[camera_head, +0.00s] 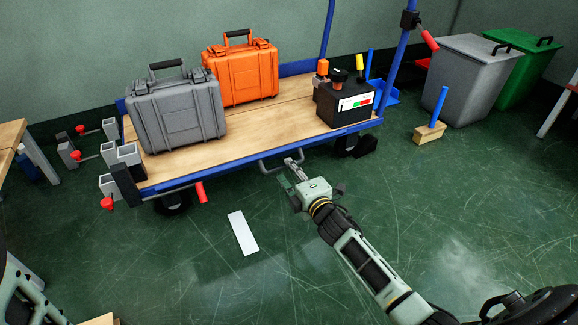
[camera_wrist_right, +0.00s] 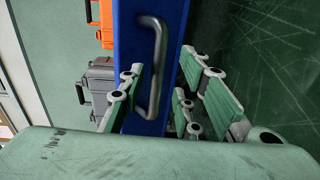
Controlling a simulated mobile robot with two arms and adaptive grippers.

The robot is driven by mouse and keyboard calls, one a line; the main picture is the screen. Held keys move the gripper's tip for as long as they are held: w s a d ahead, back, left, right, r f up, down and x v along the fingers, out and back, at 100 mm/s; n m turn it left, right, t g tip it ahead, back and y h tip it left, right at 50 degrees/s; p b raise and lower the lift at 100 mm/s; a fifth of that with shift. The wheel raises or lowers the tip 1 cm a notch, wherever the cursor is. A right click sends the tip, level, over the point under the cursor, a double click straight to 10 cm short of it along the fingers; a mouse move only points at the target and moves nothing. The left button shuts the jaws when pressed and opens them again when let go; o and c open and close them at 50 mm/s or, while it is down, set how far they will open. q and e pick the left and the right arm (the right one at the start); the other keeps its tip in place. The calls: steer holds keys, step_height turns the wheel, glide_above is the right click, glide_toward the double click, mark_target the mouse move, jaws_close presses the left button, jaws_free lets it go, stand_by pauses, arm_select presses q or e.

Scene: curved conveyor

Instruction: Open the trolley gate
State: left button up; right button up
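The trolley (camera_head: 262,112) has a wooden deck with blue edges. A grey bar handle (camera_head: 268,168) sticks out from its near blue side; I cannot tell whether this side is the gate. In the right wrist view the handle (camera_wrist_right: 156,70) stands out from a blue panel (camera_wrist_right: 128,30). My right gripper (camera_head: 286,175) is at the right part of the handle. In the wrist view its fingers (camera_wrist_right: 165,82) are spread, with the lower part of the handle between them; they do not look closed on it. My left gripper is not in view.
On the deck stand a grey case (camera_head: 178,112), an orange case (camera_head: 241,75) and a black battery-like box (camera_head: 345,103). Red-handled clamps (camera_head: 107,204) stick out at the left end. Grey (camera_head: 470,78) and green (camera_head: 530,65) bins stand right. A white strip (camera_head: 243,233) lies on open floor.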

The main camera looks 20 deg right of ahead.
steer(key=s+f, duration=0.2)
steer(key=s, duration=0.1)
steer(key=s+f, duration=0.1)
steer(key=s, duration=0.1)
steer(key=shift+d, duration=0.1)
stand_by(0.4)
steer(key=shift+r, duration=0.1)
